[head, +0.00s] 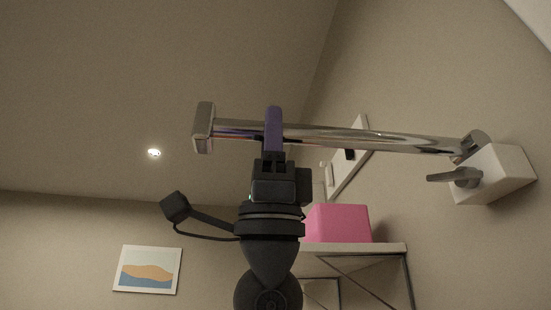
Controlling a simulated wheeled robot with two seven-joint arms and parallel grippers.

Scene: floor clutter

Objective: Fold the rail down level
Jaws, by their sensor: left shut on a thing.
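A shiny chrome rail (365,138) runs across the head view from a white wall mount (495,175) at the right to a squared grey end piece (204,128) at the left. In the picture its left end sits a little higher than its mount end. A short grey lever (455,176) sticks out of the mount. My left gripper (273,132) comes up from below and is shut on the rail, nearer the free end than the mount. A purple finger shows in front of the rail; the other finger is hidden. My right gripper is not in view.
A pink box (338,223) stands on a shelf with a white top (390,247) and metal legs, beyond my arm. A white wall panel (347,160) is partly behind the rail. A picture (147,269) hangs at lower left. The space left of the rail's end looks clear.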

